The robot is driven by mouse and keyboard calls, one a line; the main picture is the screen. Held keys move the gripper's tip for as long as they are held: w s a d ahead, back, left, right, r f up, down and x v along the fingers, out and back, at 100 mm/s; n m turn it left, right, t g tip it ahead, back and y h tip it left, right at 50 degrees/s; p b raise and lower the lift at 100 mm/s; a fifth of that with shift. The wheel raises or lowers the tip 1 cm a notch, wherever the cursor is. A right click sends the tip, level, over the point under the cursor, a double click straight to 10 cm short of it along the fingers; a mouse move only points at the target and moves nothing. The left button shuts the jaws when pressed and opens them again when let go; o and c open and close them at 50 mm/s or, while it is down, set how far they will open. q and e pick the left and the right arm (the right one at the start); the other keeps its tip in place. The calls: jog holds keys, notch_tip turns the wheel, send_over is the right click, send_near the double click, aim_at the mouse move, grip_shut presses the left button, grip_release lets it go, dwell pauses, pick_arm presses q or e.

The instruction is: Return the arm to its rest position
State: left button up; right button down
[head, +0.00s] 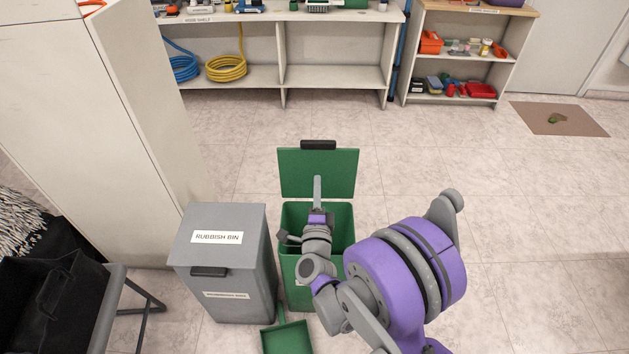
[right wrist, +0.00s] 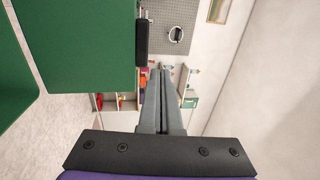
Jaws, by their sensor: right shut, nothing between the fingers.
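My right gripper (head: 317,180) is over the open green bin (head: 341,222), in front of its raised green lid (head: 318,172). Its fingers are closed together, with nothing held. In the right wrist view the closed fingers (right wrist: 160,75) point away from the camera, beside the dark handle of the green lid (right wrist: 85,45). My right arm is purple and grey and reaches in from the lower right, hiding part of the bin's front. My left gripper is not in view.
A closed grey rubbish bin (head: 222,262) stands left of the green bin. A green dustpan (head: 287,338) lies in front. A tall cabinet (head: 100,130) is at left, beside a black bag (head: 50,300). Shelves (head: 335,76) line the back. Open floor lies to the right.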

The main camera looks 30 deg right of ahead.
jog(key=shift+a, duration=0.1)
jog(key=s+a+n+g+y, duration=0.3)
jog(key=s+a+n+y, duration=0.1)
jog(key=a+n+y, duration=0.85)
jog(key=s+f+n+g+h, duration=0.1)
jog(key=s+f+n+g, duration=0.2)
jog(key=s, duration=0.5)
jog(key=s+f+n+g+h, duration=0.1)
jog(key=s+n+g, duration=0.2)
jog(key=s+n, duration=0.35)
jog(key=s+f+n+g+h, duration=0.1)
jog(key=s+f+n+g, duration=0.2)
jog(key=s, duration=0.6)
pick_arm(q)
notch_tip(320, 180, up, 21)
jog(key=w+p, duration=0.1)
jog(key=p, duration=1.7)
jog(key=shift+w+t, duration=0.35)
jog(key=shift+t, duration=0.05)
pick_arm(e)
notch_tip(320, 180, up, 22)
jog(key=w, duration=0.2)
jog(key=shift+w+f+m+y, duration=0.25)
jog(key=shift+m+y, duration=0.1)
jog(key=shift+m, duration=0.05)
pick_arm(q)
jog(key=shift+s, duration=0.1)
pick_arm(e)
jog(key=shift+s+a, duration=0.1)
